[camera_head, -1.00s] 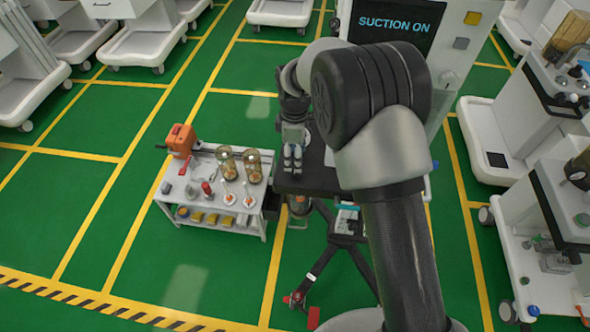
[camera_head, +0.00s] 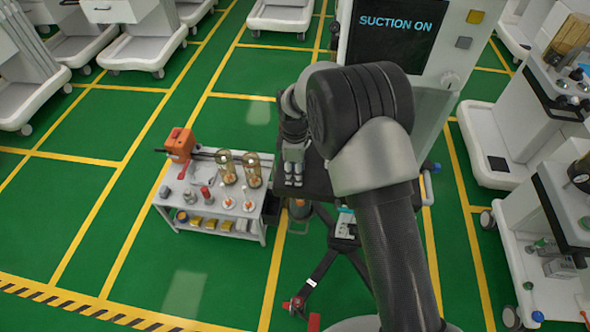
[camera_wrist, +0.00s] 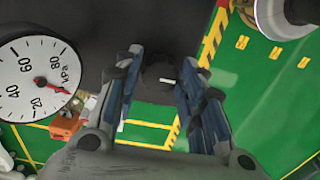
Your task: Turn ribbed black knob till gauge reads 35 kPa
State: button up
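The ribbed black knob (camera_wrist: 157,72) is dark against a dark panel in the wrist view, with a short white mark on its face. My gripper (camera_wrist: 162,95) has its two blue-padded fingers apart, one on each side of the knob, with gaps showing; no contact is clear. The round white gauge (camera_wrist: 20,72) at the left is cut off by the picture edge. Its red needle points to the lower right, near the low end, past the 20 mark on the side away from 40. In the head view my gripper (camera_head: 293,174) is small and the knob cannot be made out.
A screen reading "SUCTION ON" (camera_head: 395,24) stands behind my arm. A white table (camera_head: 205,217) with jars and an orange device (camera_head: 180,144) is left of my gripper. White carts (camera_head: 535,125) stand at the right.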

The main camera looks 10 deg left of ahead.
jog(key=c, duration=0.6)
jog(key=shift+c, duration=0.2)
jog(key=shift+m, duration=0.3)
jog(key=m+p, duration=0.1)
jog(key=m, duration=0.1)
jog(key=shift+m, duration=0.4)
jog(key=m+p, duration=0.1)
jog(key=m, duration=0.3)
jog(key=shift+m, duration=0.3)
jog(key=m, duration=0.5)
jog(key=shift+p, duration=0.35)
jog(key=m, duration=0.5)
jog(key=shift+m, duration=0.4)
